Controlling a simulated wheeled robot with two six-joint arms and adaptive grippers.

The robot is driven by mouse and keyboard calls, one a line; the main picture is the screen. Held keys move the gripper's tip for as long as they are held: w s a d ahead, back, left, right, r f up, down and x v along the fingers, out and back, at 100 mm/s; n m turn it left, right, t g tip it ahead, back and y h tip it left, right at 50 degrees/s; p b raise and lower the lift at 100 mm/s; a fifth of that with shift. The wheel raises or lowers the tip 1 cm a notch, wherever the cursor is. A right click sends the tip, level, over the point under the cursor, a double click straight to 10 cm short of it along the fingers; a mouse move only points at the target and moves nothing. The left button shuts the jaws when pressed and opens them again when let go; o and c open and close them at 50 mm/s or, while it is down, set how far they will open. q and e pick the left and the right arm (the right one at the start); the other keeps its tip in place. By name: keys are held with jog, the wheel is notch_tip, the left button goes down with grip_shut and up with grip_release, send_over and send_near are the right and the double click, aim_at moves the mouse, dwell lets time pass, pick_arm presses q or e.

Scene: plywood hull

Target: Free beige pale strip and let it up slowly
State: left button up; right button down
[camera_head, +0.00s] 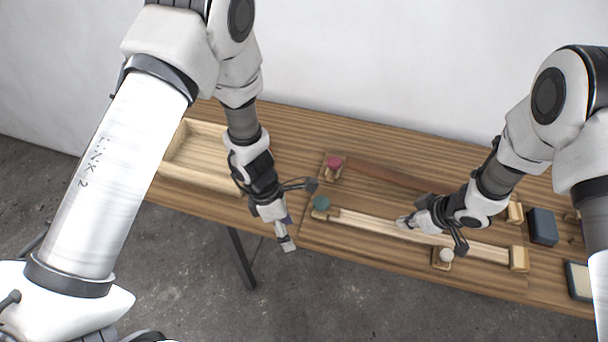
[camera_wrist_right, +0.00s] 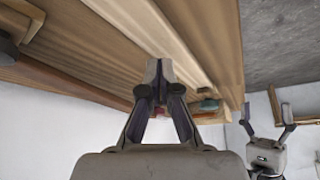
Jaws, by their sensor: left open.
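The beige pale strip (camera_head: 370,224) lies lengthwise along the bench, between a teal-knobbed block (camera_head: 321,205) at its left end and a wooden end block (camera_head: 519,258) at its right. It also shows in the right wrist view (camera_wrist_right: 150,30). My right gripper (camera_head: 404,223) is at the strip's middle, fingertips together against or just over its face; contact is hard to tell. My left gripper (camera_head: 299,214) is open and empty, left of the teal knob near the bench's front edge. It also shows in the right wrist view (camera_wrist_right: 266,112), fingers spread.
A red-knobbed block (camera_head: 333,166) and a dark brown strip (camera_head: 390,178) lie behind the pale strip. A white-knobbed block (camera_head: 442,258) sits at its front side. A dark blue block (camera_head: 542,226) is at right. A wooden tray (camera_head: 200,178) stands at left.

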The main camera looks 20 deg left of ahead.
aim_at(322, 202)
pick_arm(q)
jog(key=w+d+r+t, duration=0.2)
jog(key=w+r+t, duration=0.1)
jog(key=w+r, duration=0.65)
jog(key=x, duration=1.1)
jog(key=shift+d+f, duration=0.1)
jog(key=shift+f, duration=0.3)
jog(key=shift+c, duration=0.4)
jog(key=shift+s, duration=0.1)
jog(key=c, duration=1.1)
jog(key=shift+c, duration=0.2)
pick_arm(e)
jog(key=shift+f, duration=0.15)
jog(key=shift+f, duration=0.6)
